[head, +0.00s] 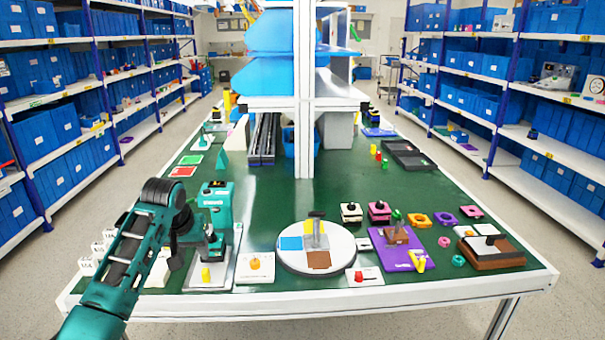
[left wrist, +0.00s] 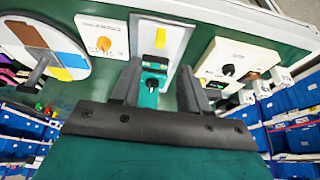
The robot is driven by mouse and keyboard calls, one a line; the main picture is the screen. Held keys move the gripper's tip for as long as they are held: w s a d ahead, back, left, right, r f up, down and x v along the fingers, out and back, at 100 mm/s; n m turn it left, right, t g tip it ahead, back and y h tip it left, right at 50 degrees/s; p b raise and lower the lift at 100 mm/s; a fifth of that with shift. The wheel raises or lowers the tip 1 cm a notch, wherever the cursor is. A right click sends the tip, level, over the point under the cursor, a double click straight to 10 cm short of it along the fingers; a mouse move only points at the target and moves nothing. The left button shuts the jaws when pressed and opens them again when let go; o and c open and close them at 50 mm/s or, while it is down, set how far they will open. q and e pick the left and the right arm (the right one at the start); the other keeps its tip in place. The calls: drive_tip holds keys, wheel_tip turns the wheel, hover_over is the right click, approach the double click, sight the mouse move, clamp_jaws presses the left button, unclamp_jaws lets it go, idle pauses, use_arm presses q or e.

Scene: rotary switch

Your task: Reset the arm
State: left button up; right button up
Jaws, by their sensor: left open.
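My left arm comes in from the left in the head view. Its gripper (head: 195,252) is over the left front of the table, pointing down. In the left wrist view the gripper (left wrist: 160,92) is open, its dark fingers on either side of a teal switch unit (left wrist: 152,66) with a black rotary knob (left wrist: 152,83). I cannot tell whether the fingers touch it. The teal unit (head: 218,200) is partly hidden by the gripper in the head view. A grey plate (head: 226,274) with a yellow piece lies in front of it. My right gripper is not in view.
A white box with an orange knob (head: 254,264) and a round coloured board (head: 345,256) lie to the right. A white box with a black knob (left wrist: 228,70) is beside the gripper. A white post (head: 304,100) rises mid-table. Open green surface (head: 270,205) lies behind.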

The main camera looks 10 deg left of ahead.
use_arm(q)
drive_tip(key=s+d+f+m+t, duration=0.1)
drive_tip(key=s+d+f, duration=0.2)
drive_tip(key=s+f, duration=0.15)
drive_tip(key=s+d+f+m+t+h, duration=0.1)
drive_tip(key=s+d+f, duration=0.15)
drive_tip(key=f, duration=0.35)
drive_tip(key=s+d+f+m+t, duration=0.1)
drive_tip(key=s+d+f, duration=0.25)
drive_tip(key=f, duration=0.25)
drive_tip(key=s+d+t, duration=0.1)
drive_tip(key=s+d, duration=0.1)
drive_tip(key=s, duration=0.3)
drive_tip(key=s+d+m+t+h, duration=0.1)
drive_tip(key=s+d, duration=0.2)
drive_tip(key=s, duration=0.3)
drive_tip(key=s+d+f+m+t+h, duration=0.1)
drive_tip(key=s+d, duration=0.1)
drive_tip(key=s, duration=0.4)
drive_tip(key=shift+d, duration=0.2)
